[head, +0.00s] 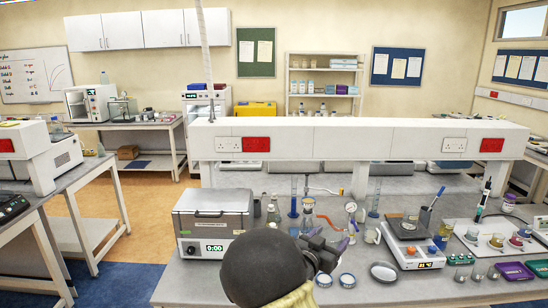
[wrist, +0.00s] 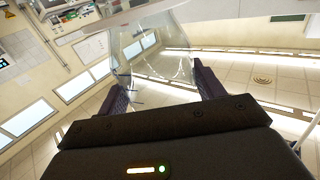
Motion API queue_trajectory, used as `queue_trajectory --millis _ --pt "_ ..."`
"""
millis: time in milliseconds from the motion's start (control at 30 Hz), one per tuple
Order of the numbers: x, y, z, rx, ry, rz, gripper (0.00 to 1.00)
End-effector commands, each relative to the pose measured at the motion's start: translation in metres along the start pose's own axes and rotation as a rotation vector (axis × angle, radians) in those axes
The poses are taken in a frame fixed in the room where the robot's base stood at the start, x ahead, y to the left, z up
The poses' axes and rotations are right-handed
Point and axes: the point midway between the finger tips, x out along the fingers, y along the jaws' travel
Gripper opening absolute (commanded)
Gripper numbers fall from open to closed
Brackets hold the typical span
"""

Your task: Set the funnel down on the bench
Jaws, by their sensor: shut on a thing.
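My gripper (wrist: 158,84) is shut on the clear funnel (wrist: 150,48), whose transparent wall shows between the two dark purple fingers in the wrist view. The wrist view is tilted, with wall, windows and ceiling behind the funnel. In the head view my gripper (head: 344,243) is over the front middle of the grey bench (head: 420,291), partly behind my dark round arm link. I cannot make out the funnel clearly in the head view, nor see it touching the bench.
A metal water bath (head: 213,222) stands left of my arm. Glassware and blue-based cylinders (head: 293,210) stand behind my gripper. A hotplate (head: 412,248) is to the right, a shallow dish (head: 383,271) and small round lids (head: 347,280) nearby. The bench's front edge strip has bare room.

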Motion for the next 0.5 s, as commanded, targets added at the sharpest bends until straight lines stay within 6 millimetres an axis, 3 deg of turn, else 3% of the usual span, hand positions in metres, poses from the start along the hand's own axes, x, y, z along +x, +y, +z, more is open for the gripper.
queue_trajectory --millis 267,500 --pt "-0.006 0.004 0.055 -0.008 -0.003 -0.058 0.45" --pt "-0.019 0.013 0.125 -0.014 -0.009 -0.200 0.45"
